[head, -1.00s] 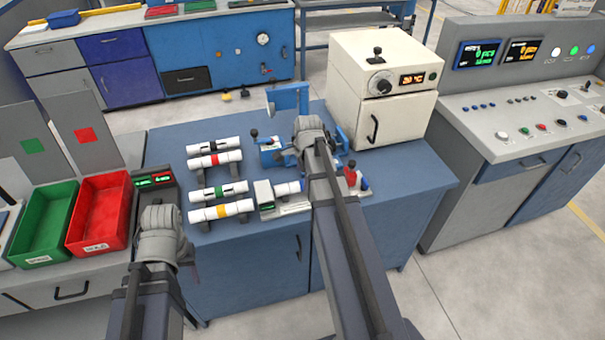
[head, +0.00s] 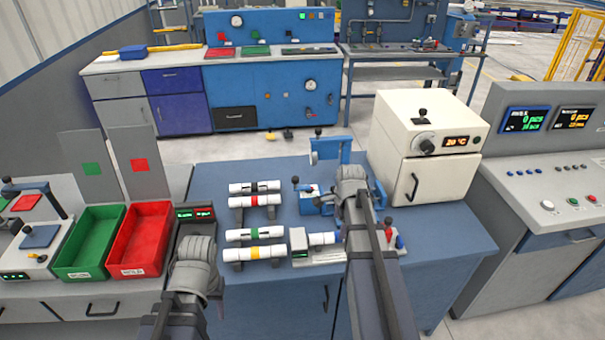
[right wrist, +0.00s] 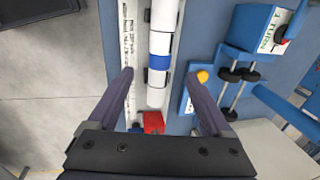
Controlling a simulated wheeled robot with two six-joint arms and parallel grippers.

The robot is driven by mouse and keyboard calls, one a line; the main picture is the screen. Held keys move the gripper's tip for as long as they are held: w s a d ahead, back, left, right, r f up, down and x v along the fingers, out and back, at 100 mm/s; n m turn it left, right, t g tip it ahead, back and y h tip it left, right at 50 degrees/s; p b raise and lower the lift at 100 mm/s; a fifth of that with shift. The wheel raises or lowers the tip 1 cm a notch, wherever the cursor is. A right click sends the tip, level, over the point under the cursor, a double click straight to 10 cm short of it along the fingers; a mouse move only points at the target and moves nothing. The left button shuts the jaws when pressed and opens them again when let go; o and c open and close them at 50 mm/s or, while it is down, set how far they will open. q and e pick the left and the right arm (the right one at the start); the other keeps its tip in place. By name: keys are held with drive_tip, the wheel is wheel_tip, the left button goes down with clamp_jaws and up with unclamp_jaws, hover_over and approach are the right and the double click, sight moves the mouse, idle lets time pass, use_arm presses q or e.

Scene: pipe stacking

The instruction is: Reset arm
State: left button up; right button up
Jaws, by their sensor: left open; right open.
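My left gripper (head: 196,256) hangs at the lower left in the head view, beside the front left corner of the blue workbench (head: 280,292). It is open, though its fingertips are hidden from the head. My right gripper (head: 351,186) is over the workbench in front of the white oven. In the right wrist view its two fingers (right wrist: 164,80) are apart. A white pipe with a blue band (right wrist: 160,60) lies between and beyond them, not gripped. That pipe rests on a measuring fixture (head: 299,243).
A green bin (head: 67,274) and a red bin (head: 122,268) stand left. A white oven (head: 440,175) is at back right, a control console (head: 545,215) beyond it.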

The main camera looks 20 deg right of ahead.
drive_tip(key=s+a+n, duration=0.5)
drive_tip(key=a+n, duration=0.3)
drive_tip(key=a, duration=0.2)
drive_tip(key=s+a+n+g, duration=0.1)
drive_tip(key=s+a+n, duration=0.4)
drive_tip(key=a+n, duration=0.3)
drive_tip(key=s+a+n+g, duration=0.1)
drive_tip(key=s+a+n, duration=0.4)
drive_tip(key=a+n, duration=0.3)
drive_tip(key=a, duration=0.3)
drive_tip(key=shift+a+n+h, duration=0.3)
drive_tip(key=shift+a, duration=0.05)
drive_tip(key=shift+d+f, duration=0.1)
